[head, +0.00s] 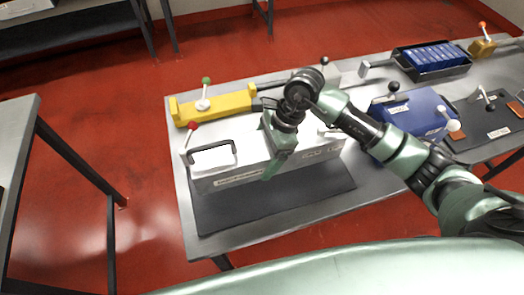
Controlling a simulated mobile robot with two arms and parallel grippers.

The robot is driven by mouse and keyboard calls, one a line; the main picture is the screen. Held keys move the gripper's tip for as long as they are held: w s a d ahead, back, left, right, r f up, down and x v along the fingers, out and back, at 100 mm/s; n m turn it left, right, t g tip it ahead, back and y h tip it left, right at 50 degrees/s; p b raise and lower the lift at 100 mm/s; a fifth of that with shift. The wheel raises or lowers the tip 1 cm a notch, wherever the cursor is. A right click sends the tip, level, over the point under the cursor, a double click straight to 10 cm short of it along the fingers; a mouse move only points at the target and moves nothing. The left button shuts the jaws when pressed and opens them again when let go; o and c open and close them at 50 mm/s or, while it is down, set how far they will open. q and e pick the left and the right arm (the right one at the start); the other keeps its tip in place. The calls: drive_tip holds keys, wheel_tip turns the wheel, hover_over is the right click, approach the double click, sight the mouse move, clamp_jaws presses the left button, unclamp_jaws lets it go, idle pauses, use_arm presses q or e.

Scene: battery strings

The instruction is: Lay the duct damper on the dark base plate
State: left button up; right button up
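Nothing in the head view is clearly marked as the duct damper, and I cannot tell which thing it is. Another dark plate (487,142), with orange pads and a lever, is at the right. My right gripper (275,168) points down at the front side of the grey box, and its fingers are hard to make out. I cannot tell if it touches or holds the box. My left gripper is out of view.
A yellow channel piece with a green-knobbed lever (204,97) lies behind the grey box. A blue box (407,118) and a black tray (459,70) of blue blocks stand to the right. A yellow block (482,47) is at the far right. Red floor surrounds the grey table (250,237).

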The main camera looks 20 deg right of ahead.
drive_tip(key=shift+w+f+b, duration=0.1)
drive_tip(key=shift+f+b, duration=0.2)
drive_tip(key=shift+f, duration=0.5)
wheel_tip(320, 180, down, 2)
drive_tip(key=shift+f+b, duration=0.1)
drive_tip(key=shift+b, duration=0.45)
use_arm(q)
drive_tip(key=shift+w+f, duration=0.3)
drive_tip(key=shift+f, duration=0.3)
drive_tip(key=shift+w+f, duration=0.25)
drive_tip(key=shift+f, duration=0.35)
use_arm(e)
drive_tip(key=shift+f, duration=0.6)
use_arm(q)
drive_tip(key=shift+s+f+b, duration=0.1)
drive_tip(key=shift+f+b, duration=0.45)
drive_tip(key=shift+b, duration=0.3)
use_arm(e)
drive_tip(key=shift+f, duration=0.55)
drive_tip(key=o, duration=2)
